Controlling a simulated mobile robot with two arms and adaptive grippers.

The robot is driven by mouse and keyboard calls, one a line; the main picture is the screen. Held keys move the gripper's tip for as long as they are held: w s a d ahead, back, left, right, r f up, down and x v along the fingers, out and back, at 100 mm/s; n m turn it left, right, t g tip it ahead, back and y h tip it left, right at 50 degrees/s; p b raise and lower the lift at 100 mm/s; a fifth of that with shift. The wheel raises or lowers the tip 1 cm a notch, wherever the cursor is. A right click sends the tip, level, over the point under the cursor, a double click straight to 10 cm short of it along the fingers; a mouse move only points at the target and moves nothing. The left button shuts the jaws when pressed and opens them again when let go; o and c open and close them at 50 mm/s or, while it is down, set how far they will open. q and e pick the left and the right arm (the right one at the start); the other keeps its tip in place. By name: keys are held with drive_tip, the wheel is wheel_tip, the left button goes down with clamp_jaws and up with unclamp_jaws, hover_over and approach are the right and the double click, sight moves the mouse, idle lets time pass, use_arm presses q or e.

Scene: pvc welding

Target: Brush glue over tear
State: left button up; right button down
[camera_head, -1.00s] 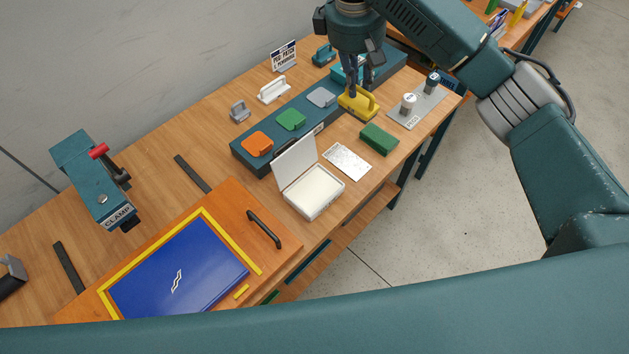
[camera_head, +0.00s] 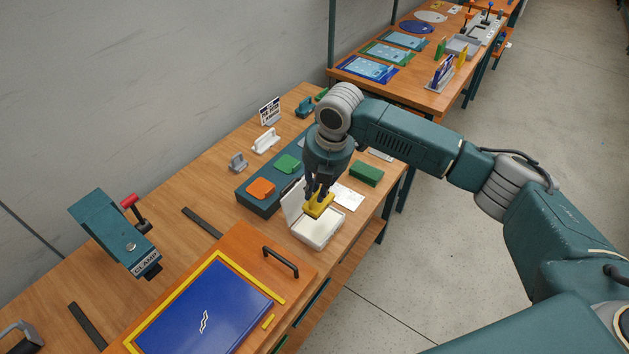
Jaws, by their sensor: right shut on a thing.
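My right gripper (camera_head: 317,191) is shut on a yellow handled tool (camera_head: 319,207), likely the glue brush. It holds the tool over the open white glue tray (camera_head: 327,241). I cannot tell whether the tool touches the white contents. The tray's lid (camera_head: 292,200) stands open behind it, partly hidden by the gripper. The blue sheet (camera_head: 215,312) lies inside a yellow border on the orange-brown board (camera_head: 293,299), cut off at the bottom edge. A white jagged tear mark (camera_head: 204,321) shows on the sheet. My left gripper is not in view.
A teal clamp (camera_head: 112,232) with a red knob stands at left. A teal holder (camera_head: 258,203) carries orange (camera_head: 260,189) and green (camera_head: 288,164) blocks. A black handle (camera_head: 281,260) rises from the board. A green block (camera_head: 366,174) lies right of the tray.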

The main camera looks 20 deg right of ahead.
sight(316, 202)
drive_tip(key=shift+d+f, duration=0.1)
drive_tip(key=shift+f+b, duration=0.4)
drive_tip(key=shift+f, duration=0.45)
wheel_tip(316, 202, down, 4)
drive_tip(key=shift+r+b, duration=0.25)
drive_tip(key=shift+b, duration=0.45)
drive_tip(key=shift+f, duration=0.35)
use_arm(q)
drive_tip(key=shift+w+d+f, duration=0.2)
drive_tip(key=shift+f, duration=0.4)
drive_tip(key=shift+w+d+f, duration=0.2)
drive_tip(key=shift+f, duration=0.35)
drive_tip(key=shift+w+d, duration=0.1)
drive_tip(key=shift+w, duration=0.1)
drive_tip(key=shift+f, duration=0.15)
use_arm(e)
drive_tip(key=shift+f, duration=0.45)
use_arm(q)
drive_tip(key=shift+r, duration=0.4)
use_arm(e)
drive_tip(key=shift+f, duration=0.1)
